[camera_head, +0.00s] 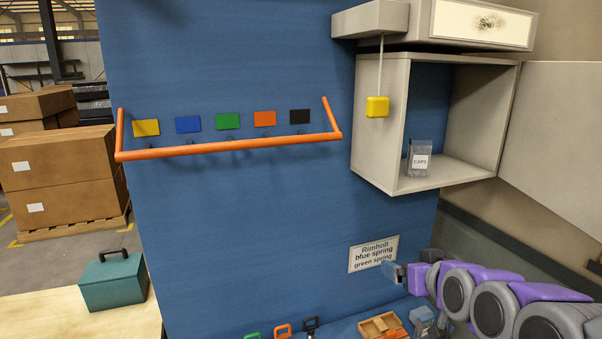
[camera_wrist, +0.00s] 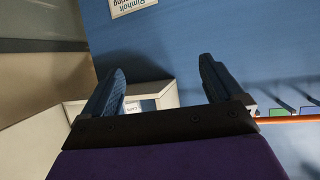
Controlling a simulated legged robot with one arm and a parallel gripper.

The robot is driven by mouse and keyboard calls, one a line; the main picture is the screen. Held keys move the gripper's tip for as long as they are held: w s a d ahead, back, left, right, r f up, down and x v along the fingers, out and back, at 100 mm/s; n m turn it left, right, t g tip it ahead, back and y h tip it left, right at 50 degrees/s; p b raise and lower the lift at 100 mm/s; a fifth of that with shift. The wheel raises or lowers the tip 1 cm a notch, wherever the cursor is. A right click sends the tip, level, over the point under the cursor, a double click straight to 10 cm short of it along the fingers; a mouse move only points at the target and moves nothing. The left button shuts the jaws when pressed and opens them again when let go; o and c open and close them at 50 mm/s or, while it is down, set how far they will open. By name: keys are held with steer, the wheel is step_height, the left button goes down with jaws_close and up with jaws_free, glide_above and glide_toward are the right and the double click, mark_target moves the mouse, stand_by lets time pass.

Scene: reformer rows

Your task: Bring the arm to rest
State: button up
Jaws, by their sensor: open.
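My arm (camera_head: 485,298), purple and grey, reaches in from the lower right in the head view. My gripper (camera_head: 392,270) is at its end, just below the sign and in front of the blue panel. In the wrist view my gripper (camera_wrist: 162,70) has its two dark fingers spread wide, with nothing between them. The blue panel shows beyond the fingers.
A sign (camera_head: 373,254) reads "Rimholt blue spring green spring". An open grey cabinet (camera_head: 378,160) holds a "CAPS" box (camera_head: 419,160); a yellow block (camera_head: 377,106) hangs before it. An orange rail (camera_head: 230,146), wooden tray (camera_head: 382,325) and teal toolbox (camera_head: 113,281) are around.

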steer(key=s+a+f+g+b, duration=0.35)
steer(key=s+a+f, duration=0.2)
steer(key=f, duration=0.35)
steer(key=s+a+f+g+b, duration=0.1)
steer(key=s+f+g+b, duration=0.1)
steer(key=s+f, duration=0.4)
steer(key=s+a+f+g+h+b, duration=0.1)
steer(key=s+f+g, duration=0.4)
steer(key=s, duration=0.8)
steer(key=s+a+f+m+g+b, duration=0.1)
steer(key=s+f+g+b, duration=0.3)
steer(key=s, duration=0.6)
step_height(320, 180, down, 3)
steer(key=shift+s+r+h, duration=0.2)
steer(key=shift+h, duration=0.1)
steer(key=shift+c, duration=0.4)
